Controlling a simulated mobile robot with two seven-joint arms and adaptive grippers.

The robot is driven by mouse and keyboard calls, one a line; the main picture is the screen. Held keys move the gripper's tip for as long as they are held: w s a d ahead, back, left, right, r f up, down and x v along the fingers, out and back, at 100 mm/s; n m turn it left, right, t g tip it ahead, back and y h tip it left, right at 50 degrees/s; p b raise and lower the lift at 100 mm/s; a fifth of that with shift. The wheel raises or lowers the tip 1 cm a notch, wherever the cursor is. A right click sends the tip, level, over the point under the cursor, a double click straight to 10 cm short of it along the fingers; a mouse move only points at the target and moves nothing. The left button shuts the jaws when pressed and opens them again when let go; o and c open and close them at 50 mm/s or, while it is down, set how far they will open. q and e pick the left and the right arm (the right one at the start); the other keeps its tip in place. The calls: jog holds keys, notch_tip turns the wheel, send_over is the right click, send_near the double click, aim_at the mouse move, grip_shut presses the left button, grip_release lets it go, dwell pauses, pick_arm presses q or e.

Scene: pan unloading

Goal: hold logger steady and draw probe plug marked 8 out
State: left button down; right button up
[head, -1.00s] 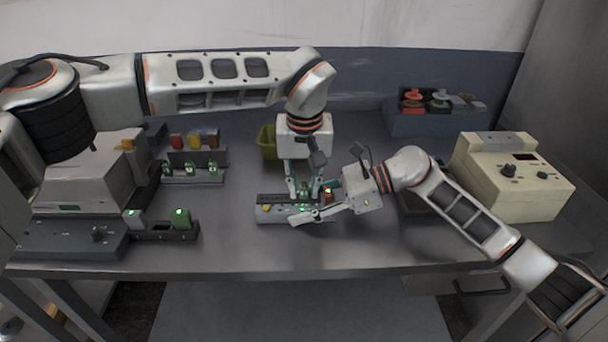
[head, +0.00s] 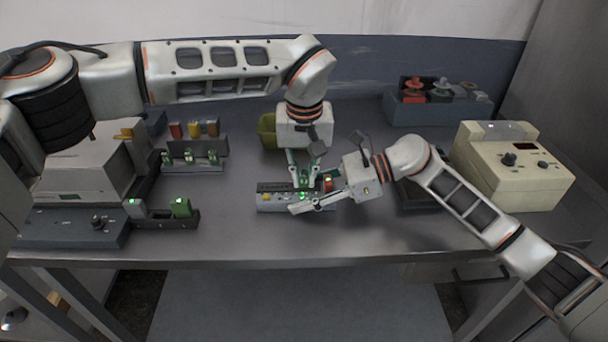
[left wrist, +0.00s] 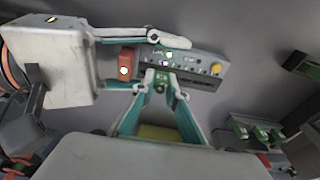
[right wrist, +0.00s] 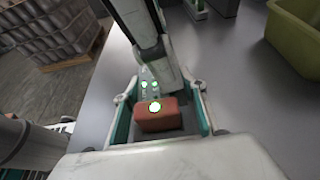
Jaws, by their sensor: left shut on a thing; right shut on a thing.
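The grey logger (head: 268,198) lies on the bench in front of me, with a row of small lights and a yellow knob near its left end. A red block-like plug (right wrist: 158,118) with a lit lamp sits at its right end. My right gripper (head: 312,197) comes in from the right, its fingers along the logger's front and back sides, shut on the logger. My left gripper (head: 305,183) points down from above, shut on a small green plug (left wrist: 161,80) at the logger. The plug's mark is too small to read, and the fingers partly hide it.
A rack (head: 215,163) with green plugs and a dark block (head: 157,226) with two lit plugs stand to the left. An olive bin (head: 267,134) is behind my left gripper. A beige instrument (head: 530,185) stands right. The bench front is clear.

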pick_arm(q)
jog(key=shift+r, duration=0.75)
jog(key=shift+s+r, duration=0.2)
jog(key=shift+r, duration=0.95)
pick_arm(e)
jog(key=o, duration=1.4)
jog(key=shift+o, duration=0.2)
